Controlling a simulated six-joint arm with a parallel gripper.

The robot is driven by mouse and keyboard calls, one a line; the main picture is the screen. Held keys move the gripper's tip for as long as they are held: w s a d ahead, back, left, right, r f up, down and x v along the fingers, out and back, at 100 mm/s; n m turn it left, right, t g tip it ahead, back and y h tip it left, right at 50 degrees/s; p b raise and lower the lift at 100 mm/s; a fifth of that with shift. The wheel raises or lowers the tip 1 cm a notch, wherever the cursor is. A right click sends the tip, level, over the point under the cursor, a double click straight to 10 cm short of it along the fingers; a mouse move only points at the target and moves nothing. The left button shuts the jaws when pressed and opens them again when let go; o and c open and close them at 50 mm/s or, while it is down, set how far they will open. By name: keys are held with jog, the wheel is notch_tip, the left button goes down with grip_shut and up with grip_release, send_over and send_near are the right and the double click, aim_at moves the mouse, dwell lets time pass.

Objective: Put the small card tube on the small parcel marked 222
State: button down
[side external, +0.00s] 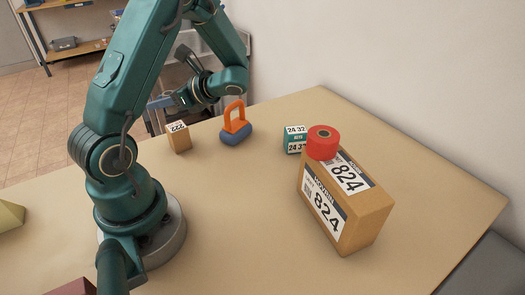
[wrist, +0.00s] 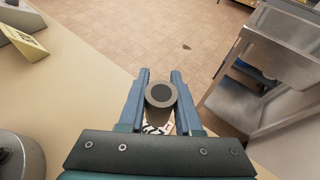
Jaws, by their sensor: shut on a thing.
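The small parcel marked 222 (side external: 179,142) stands on the table, brown with a white label on top. Part of its label shows in the wrist view (wrist: 156,129), beyond the held tube. My gripper (wrist: 160,88) is shut on the small card tube (wrist: 160,95), whose round grey end with a dark centre faces the wrist camera. In the side view my gripper (side external: 183,98) is above the parcel, with a gap between them; the tube is hard to make out there.
An orange-handled blue stamp-like thing (side external: 236,132) stands right of the parcel. Further right are a green box (side external: 295,139) and a large 824 parcel (side external: 340,205) with a red roll (side external: 323,143) on it. A metal shelf unit (wrist: 265,75) stands past the table edge.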

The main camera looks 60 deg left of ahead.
jog(key=shift+f, duration=1.95)
jog(key=shift+f, duration=0.15)
jog(key=c, duration=0.6)
grip_release()
